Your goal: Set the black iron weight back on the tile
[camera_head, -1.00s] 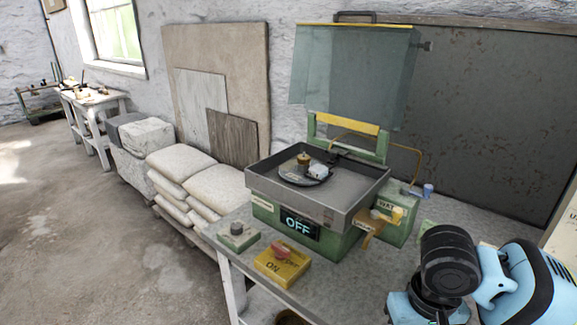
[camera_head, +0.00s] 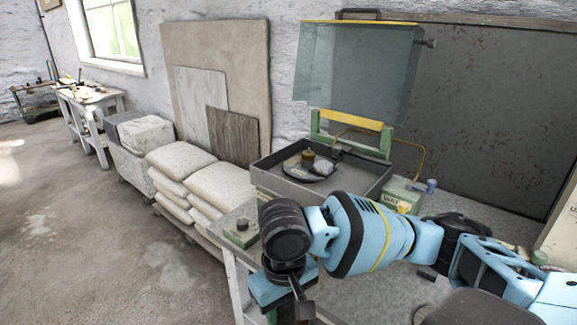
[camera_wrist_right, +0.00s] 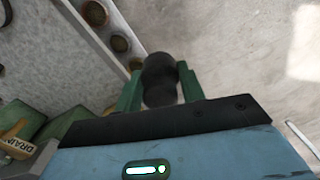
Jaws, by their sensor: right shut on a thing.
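My right gripper (camera_wrist_right: 160,88) is shut on a dark, rounded thing that looks like the black iron weight (camera_wrist_right: 160,72), held between its green fingers. In the head view my right arm reaches left across the bench front, its gripper low at the bench edge; the weight is hard to make out there. In the machine's grey tray (camera_head: 272,182), a dark round plate (camera_head: 296,172) carries a small whitish block (camera_head: 323,167), perhaps the tile, beside a brass-coloured piece (camera_head: 308,158). My gripper is in front of the tray, apart from it. My left gripper is out of view.
A clear tilted shield (camera_head: 355,65) stands above the tray. A box with a dark knob (camera_head: 241,230) sits at the bench's left corner.

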